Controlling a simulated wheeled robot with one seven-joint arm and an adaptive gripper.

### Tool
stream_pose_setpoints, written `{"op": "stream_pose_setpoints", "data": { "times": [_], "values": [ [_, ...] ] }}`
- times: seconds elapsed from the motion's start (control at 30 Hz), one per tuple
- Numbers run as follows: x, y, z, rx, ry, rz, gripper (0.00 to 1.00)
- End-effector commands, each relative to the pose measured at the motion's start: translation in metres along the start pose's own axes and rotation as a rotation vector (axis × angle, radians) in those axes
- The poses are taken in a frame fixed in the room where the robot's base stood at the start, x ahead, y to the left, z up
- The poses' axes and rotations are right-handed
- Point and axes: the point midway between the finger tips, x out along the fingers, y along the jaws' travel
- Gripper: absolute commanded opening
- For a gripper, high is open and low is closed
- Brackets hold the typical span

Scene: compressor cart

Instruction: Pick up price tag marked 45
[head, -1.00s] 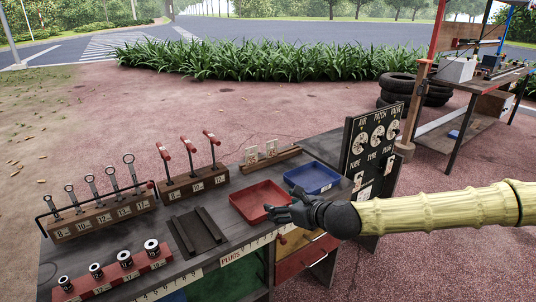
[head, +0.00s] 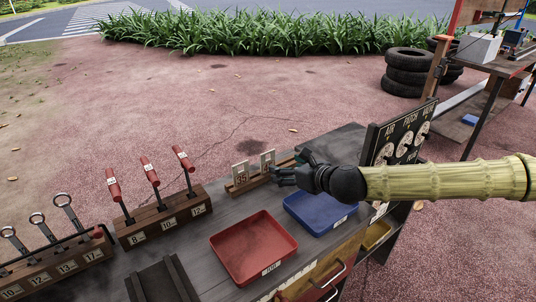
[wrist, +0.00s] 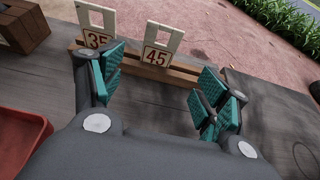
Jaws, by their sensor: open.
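The price tag marked 45 (wrist: 158,49) is a pale upright tag with a square opening above a brown-framed number. It stands in a slotted wooden rack (wrist: 182,73) and also shows in the head view (head: 267,161). A similar tag marked 35 (wrist: 97,30) stands to its left in the rack. My gripper (wrist: 164,98) is open and empty, its teal-padded fingers on either side of the space in front of the 45 tag, apart from it. In the head view my gripper (head: 279,176) is beside the rack's right part.
A red tray (head: 254,248) and a blue tray (head: 320,211) sit on the bench near my gripper. A block with red-handled tools (head: 163,221) stands left of the rack. A dial board (head: 401,137) rises at the right. Bare bench lies right of the rack.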

Motion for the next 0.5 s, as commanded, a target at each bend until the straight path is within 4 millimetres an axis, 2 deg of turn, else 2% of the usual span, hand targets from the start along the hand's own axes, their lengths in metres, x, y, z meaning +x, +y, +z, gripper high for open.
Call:
{"op": "stream_pose_setpoints", "data": {
  "times": [0.13,0.33,0.5],
  "values": [
    [0.013,0.004,0.002,-0.004,-0.003,0.004,0.75],
    [0.046,0.004,0.0,-0.002,0.002,0.008,0.75],
    [0.059,0.002,-0.001,-0.001,0.003,0.007,0.75]
  ]
}}
